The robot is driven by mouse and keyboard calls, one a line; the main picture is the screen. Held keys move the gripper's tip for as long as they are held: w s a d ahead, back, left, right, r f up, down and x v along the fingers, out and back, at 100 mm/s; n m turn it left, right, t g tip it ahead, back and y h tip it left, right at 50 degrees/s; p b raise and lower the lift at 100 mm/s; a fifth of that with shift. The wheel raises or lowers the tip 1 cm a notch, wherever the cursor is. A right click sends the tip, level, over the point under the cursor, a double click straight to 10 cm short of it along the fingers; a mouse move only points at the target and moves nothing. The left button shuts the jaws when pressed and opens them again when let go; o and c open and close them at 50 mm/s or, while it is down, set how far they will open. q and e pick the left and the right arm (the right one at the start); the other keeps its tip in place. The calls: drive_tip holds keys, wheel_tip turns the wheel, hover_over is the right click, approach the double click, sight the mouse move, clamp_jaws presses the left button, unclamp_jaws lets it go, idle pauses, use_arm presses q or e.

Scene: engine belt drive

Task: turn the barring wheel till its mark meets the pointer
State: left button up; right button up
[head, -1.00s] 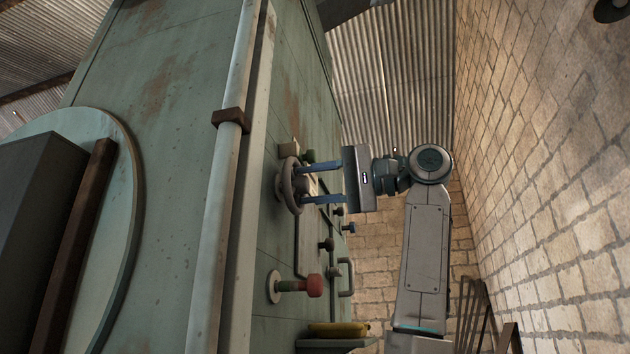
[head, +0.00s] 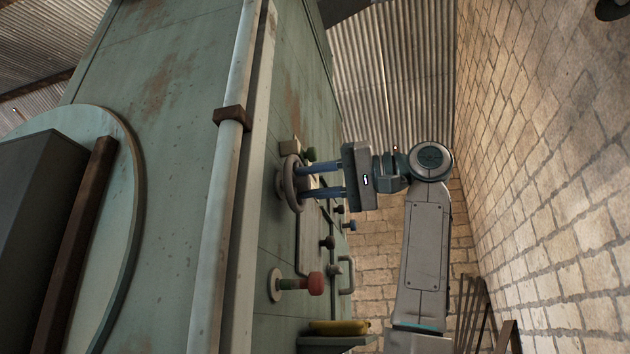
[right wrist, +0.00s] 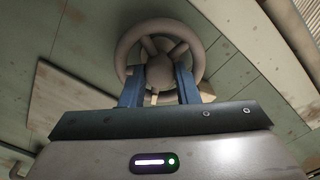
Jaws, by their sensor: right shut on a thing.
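The barring wheel (head: 286,186) is a grey-brown spoked handwheel on the side of the green engine casing. It also shows in the right wrist view (right wrist: 126,45), with its spokes and round hub. My right gripper (head: 306,181) is shut on the wheel, its two blue fingers reaching in from the right. In the right wrist view my gripper (right wrist: 160,82) has one finger on each side near the hub, covering the near part of the rim. I cannot make out the mark or identify the pointer for sure. My left gripper is not in view.
A red knob (head: 315,284) sticks out of the casing below the wheel. A yellow object (head: 338,327) lies on a small shelf under it. A long pipe (head: 225,170) runs up the casing left of the wheel. A brick wall (head: 545,190) stands at the right.

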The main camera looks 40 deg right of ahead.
drive_tip(key=n+p, duration=0.1)
drive_tip(key=n, duration=0.5)
drive_tip(key=shift+f+n, duration=0.1)
drive_tip(key=shift+n, duration=0.2)
drive_tip(key=n+p, duration=0.1)
drive_tip(key=n, duration=0.5)
drive_tip(key=shift+a, duration=0.1)
drive_tip(key=shift+f, duration=0.1)
drive_tip(key=o, duration=0.7)
drive_tip(key=shift+s+d, duration=0.35)
drive_tip(key=b+v, duration=0.4)
drive_tip(key=v, duration=0.5)
drive_tip(key=shift+s+d, duration=0.2)
drive_tip(key=shift+s, duration=0.1)
